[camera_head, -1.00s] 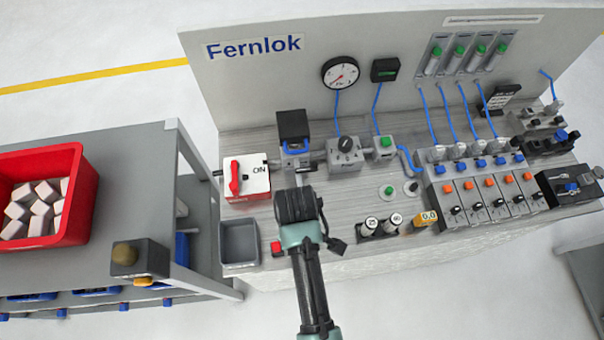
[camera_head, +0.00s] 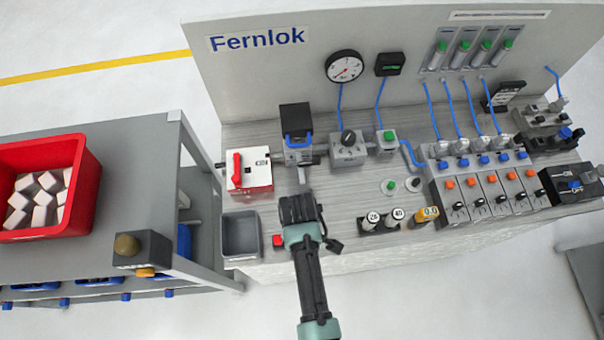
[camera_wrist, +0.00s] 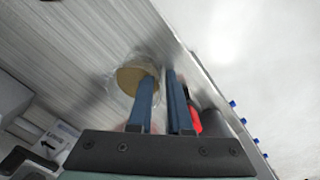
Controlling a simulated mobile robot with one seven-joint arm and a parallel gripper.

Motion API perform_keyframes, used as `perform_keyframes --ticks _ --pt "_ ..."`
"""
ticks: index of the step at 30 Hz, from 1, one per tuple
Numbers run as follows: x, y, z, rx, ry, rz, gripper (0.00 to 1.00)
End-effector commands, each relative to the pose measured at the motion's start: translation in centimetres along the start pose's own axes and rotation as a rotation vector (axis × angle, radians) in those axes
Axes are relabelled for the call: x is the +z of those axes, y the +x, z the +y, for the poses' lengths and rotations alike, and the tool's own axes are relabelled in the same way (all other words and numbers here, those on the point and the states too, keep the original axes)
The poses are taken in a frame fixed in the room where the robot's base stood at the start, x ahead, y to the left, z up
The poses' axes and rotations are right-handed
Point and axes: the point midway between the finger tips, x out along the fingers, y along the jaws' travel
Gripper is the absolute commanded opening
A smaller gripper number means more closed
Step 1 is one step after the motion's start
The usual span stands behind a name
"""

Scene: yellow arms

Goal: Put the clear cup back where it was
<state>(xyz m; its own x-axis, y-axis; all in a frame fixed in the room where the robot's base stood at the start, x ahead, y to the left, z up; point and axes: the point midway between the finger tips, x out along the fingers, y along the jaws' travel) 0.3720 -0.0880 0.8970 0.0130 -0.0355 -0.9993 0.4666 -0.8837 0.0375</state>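The clear cup seems to be a faint see-through outline (camera_wrist: 112,86) around a tan disc (camera_wrist: 137,76) in the wrist view; its edges are blurred. My gripper (camera_wrist: 160,82) shows there as blue fingers with a narrow gap. The left finger overlaps the disc. I cannot tell whether the fingers hold the cup's wall or are beside it. In the head view my gripper (camera_head: 298,205) is over the bench's front, below the black unit with a blue strap (camera_head: 297,128). My wrist hides the fingertips, and I cannot make out the cup there.
A white box with a red handle (camera_head: 248,173) and a grey bin (camera_head: 241,236) are left of my gripper. Knobs (camera_head: 383,219) stand to the right. A red crate of pale blocks (camera_head: 88,190) is on the left table.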

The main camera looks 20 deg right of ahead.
Motion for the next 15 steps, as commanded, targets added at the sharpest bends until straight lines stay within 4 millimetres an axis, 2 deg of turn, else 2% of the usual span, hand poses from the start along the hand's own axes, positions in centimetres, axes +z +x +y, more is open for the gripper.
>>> perform_keyframes --ticks 1,2,3,11,15 --pt "0.00 -0.02 0.00 0.000 0.000 0.000 0.28" --pt "0.00 -0.02 0.00 0.000 0.000 0.000 0.34" --pt "0.00 -0.03 0.00 0.000 0.000 0.000 0.35" --pt "0.00 -0.15 0.01 0.000 0.000 0.000 0.35" --pt "-0.06 -1.01 0.06 0.002 0.000 0.002 0.35"
